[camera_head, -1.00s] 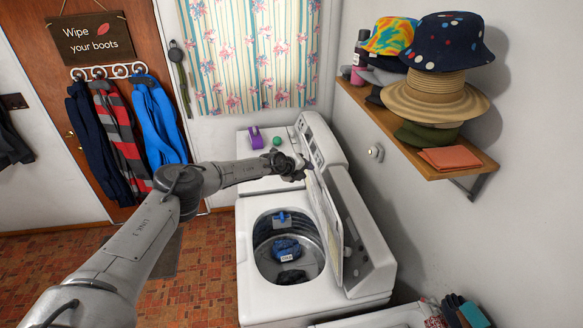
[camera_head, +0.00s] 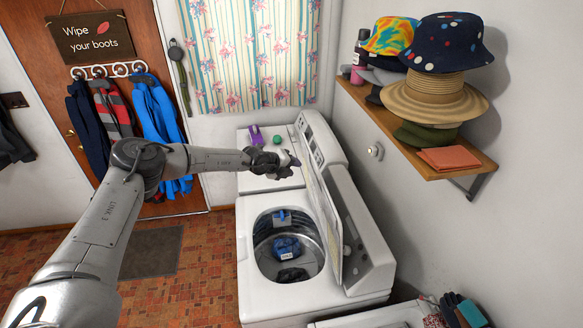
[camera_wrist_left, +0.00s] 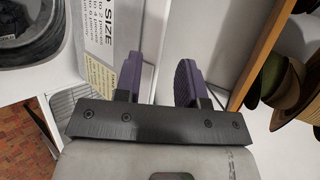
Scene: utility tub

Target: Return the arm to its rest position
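My left arm comes in from the left in the head view. Its gripper (camera_head: 292,162) is above the far white machine, close to the top edge of the raised washer lid. In the left wrist view the two dark purple-grey fingers (camera_wrist_left: 158,78) stand apart with nothing between them, so the gripper is open and empty. My right gripper is in neither view.
The open washer (camera_head: 262,302) holds dark and blue clothes (camera_head: 286,248). Its lid (camera_head: 322,225) stands raised near the arm. A wooden shelf (camera_head: 440,165) with hats juts from the right wall. A purple item (camera_head: 255,136) and green ball (camera_head: 277,140) sit behind the gripper.

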